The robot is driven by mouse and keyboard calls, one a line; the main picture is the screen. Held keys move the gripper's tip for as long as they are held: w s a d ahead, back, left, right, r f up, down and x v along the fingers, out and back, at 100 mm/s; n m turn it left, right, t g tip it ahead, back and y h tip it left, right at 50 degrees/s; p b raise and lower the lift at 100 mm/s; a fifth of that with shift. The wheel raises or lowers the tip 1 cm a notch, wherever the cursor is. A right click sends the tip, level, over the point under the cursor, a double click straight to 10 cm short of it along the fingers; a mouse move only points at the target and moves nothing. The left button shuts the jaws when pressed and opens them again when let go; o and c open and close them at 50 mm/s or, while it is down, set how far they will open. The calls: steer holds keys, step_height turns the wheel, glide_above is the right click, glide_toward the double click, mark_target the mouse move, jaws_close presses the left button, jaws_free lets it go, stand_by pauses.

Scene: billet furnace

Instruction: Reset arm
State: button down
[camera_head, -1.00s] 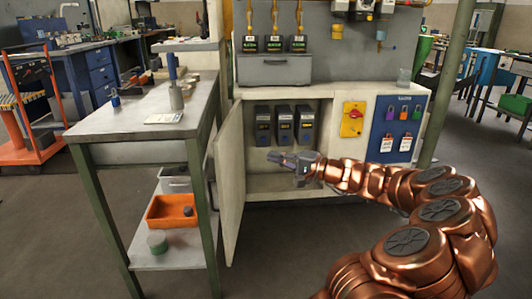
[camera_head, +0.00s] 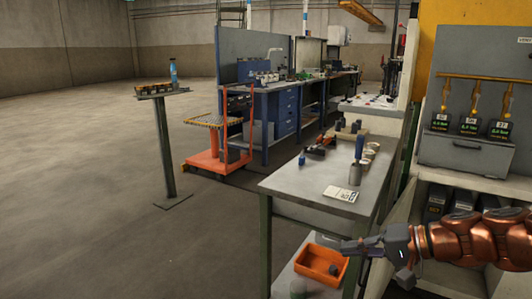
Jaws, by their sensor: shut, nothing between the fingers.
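My gripper (camera_head: 352,246) is at the lower right, at the end of my copper-coloured arm (camera_head: 470,241). Its fingers are together and point left, with nothing between them.
The side table holds a notepad (camera_head: 341,194), a cup with a blue-handled tool (camera_head: 356,172) and a small blue padlock (camera_head: 302,159). An orange trolley (camera_head: 222,160) and a blue workbench (camera_head: 286,107) stand behind. A post stand (camera_head: 165,145) is at left. The floor at left is clear.

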steer(key=s+a+r+n+g+h+p, duration=0.2)
steer(key=s+a+r+g+p, duration=0.15)
steer(key=s+p, duration=0.3)
steer(key=s+a+r+n+g+h+p, duration=0.25)
steer(key=s+a+r+p, duration=0.2)
steer(key=s, duration=0.35)
steer(key=s+d+r+g+h+p, duration=0.1)
steer(key=s+d+r+h+p, duration=0.2)
steer(key=s+p, duration=0.4)
steer(key=s+d+r+h+p, duration=0.4)
steer(key=s+p, duration=0.3)
steer(key=shift+s+d+r+g, duration=0.15)
steer(key=shift+d+r+g, duration=0.1)
steer(key=shift+g, duration=0.15)
steer(key=shift+a, duration=0.1)
